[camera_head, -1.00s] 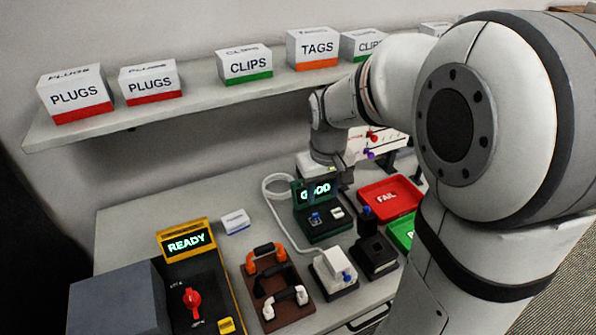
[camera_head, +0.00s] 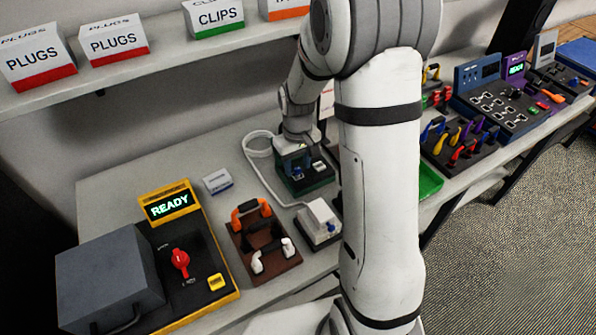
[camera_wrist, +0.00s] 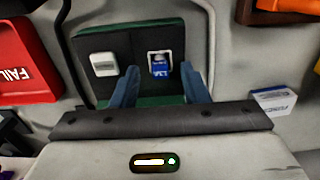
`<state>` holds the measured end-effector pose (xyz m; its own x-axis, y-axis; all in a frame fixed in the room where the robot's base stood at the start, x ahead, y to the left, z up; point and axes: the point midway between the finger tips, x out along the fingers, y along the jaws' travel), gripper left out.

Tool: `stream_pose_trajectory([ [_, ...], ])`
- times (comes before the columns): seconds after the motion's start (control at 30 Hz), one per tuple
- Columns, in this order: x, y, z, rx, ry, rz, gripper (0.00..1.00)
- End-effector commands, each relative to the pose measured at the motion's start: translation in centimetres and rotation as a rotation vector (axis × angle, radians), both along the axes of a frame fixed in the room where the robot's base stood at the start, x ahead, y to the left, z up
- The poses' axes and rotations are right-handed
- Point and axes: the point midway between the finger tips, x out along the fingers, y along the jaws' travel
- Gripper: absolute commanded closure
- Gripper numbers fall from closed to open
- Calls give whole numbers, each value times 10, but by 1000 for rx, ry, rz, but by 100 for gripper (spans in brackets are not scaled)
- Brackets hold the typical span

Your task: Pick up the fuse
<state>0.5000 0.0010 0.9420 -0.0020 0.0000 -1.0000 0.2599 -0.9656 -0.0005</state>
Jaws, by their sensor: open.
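The fuse (camera_wrist: 160,66) looks like a small blue piece with white markings, seated in a light socket on the dark-faced green tester (camera_wrist: 150,24). The green tester also shows in the head view (camera_head: 308,187), with the fuse partly hidden at its left. My gripper (camera_wrist: 160,88) is open above the tester. In the wrist view its two blue fingers stand apart on either side of the fuse, with gaps to it. Whether the fingertips are level with the fuse cannot be told.
A white button block (camera_wrist: 104,64) sits beside the fuse on the tester. A red FAIL tray (camera_wrist: 22,62) lies to the left. A small white-and-blue box (camera_head: 217,181), a brown rack of handles (camera_head: 262,240) and a yellow READY station (camera_head: 170,205) stand nearby.

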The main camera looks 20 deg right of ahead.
Motion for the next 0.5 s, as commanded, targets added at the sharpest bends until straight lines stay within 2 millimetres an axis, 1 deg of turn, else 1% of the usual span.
stream_pose_trajectory([
  [0.1,0,0,-7,0,-1,0,59],
  [0.3,0,0,-8,1,-2,0,59],
  [0.37,0,0,-8,0,-1,0,63],
  [0.5,0,0,-8,0,-1,0,75],
])
